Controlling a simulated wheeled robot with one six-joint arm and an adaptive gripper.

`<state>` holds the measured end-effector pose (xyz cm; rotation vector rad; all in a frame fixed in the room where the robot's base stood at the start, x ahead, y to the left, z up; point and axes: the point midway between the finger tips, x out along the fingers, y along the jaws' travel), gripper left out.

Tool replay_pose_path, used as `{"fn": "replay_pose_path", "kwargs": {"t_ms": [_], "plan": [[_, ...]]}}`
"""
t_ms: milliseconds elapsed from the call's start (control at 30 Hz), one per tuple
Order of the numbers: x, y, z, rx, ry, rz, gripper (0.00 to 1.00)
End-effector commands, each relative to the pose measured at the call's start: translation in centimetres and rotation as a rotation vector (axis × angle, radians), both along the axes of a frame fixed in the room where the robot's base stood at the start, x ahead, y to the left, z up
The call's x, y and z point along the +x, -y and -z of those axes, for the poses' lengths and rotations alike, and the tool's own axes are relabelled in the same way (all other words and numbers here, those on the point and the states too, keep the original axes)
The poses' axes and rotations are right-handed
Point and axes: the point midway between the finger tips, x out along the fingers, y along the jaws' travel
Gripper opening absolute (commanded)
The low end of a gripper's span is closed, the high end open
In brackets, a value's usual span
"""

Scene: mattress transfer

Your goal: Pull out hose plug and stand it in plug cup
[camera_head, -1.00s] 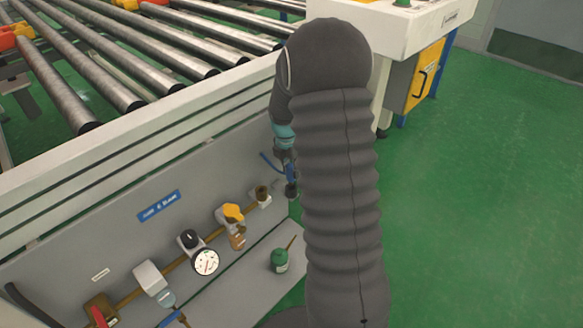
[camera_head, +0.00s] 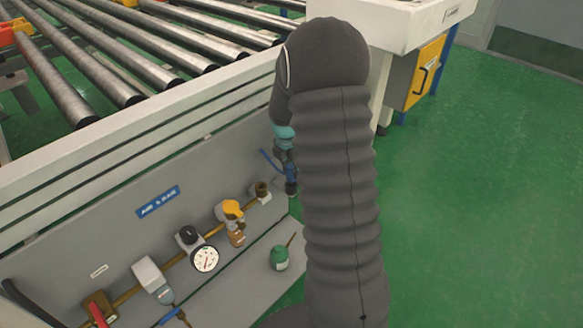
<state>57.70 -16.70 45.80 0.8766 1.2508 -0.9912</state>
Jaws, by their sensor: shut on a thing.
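My gripper (camera_head: 291,188) is small and partly hidden behind my thick grey arm, low in front of the panel. It is shut on the hose plug, which is mostly hidden by the gripper and arm. A brass outlet fitting (camera_head: 261,189) on a pale block sits on the panel, a little left of the gripper. I cannot tell whether the plug is still in a socket or free. I cannot make out the plug cup.
The grey panel (camera_head: 110,237) carries a yellow valve (camera_head: 232,209), a gauge (camera_head: 205,259) and a red-handled valve (camera_head: 99,312). A green can (camera_head: 279,258) with a thin spout stands on the ledge below. Roller conveyor lies behind. Green floor is clear on the right.

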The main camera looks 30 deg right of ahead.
Motion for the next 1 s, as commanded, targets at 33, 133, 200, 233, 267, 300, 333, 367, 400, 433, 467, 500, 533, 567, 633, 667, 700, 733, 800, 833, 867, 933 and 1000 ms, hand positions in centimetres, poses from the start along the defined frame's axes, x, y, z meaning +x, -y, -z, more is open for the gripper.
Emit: {"fn": "replay_pose_path", "kwargs": {"t_ms": [33,133,200,233,267,300,333,367,400,433,467,500,533,567,633,667,700,733,800,833,867,933,1000], "plan": [[0.0,0.0,0.2,0.0,0.0,0.0,0.0],[0.0,0.0,0.4,0.0,0.0,0.0,0.0],[0.0,0.0,0.5,0.0,0.0,0.0,0.0],[0.0,0.0,0.6,0.0,0.0,0.0,0.0],[0.0,0.0,0.7,0.0,0.0,0.0,0.0],[0.0,0.0,0.7,0.0,0.0,0.0,0.0],[0.0,0.0,0.8,0.0,0.0,0.0,0.0],[0.0,0.0,0.9,0.0,0.0,0.0,0.0],[0.0,0.0,0.9,0.0,0.0,0.0,0.0],[0.0,0.0,1.0,0.0,0.0,0.0,0.0],[0.0,0.0,1.1,0.0,0.0,0.0,0.0],[0.0,0.0,1.1,0.0,0.0,0.0,0.0],[0.0,0.0,1.2,0.0,0.0,0.0,0.0],[0.0,0.0,1.3,0.0,0.0,0.0,0.0],[0.0,0.0,1.4,0.0,0.0,0.0,0.0],[0.0,0.0,1.5,0.0,0.0,0.0,0.0],[0.0,0.0,1.6,0.0,0.0,0.0,0.0],[0.0,0.0,1.6,0.0,0.0,0.0,0.0],[0.0,0.0,1.8,0.0,0.0,0.0,0.0],[0.0,0.0,1.8,0.0,0.0,0.0,0.0],[0.0,0.0,1.9,0.0,0.0,0.0,0.0],[0.0,0.0,2.0,0.0,0.0,0.0,0.35],[0.0,0.0,1.9,0.0,0.0,0.0,0.53]]}}
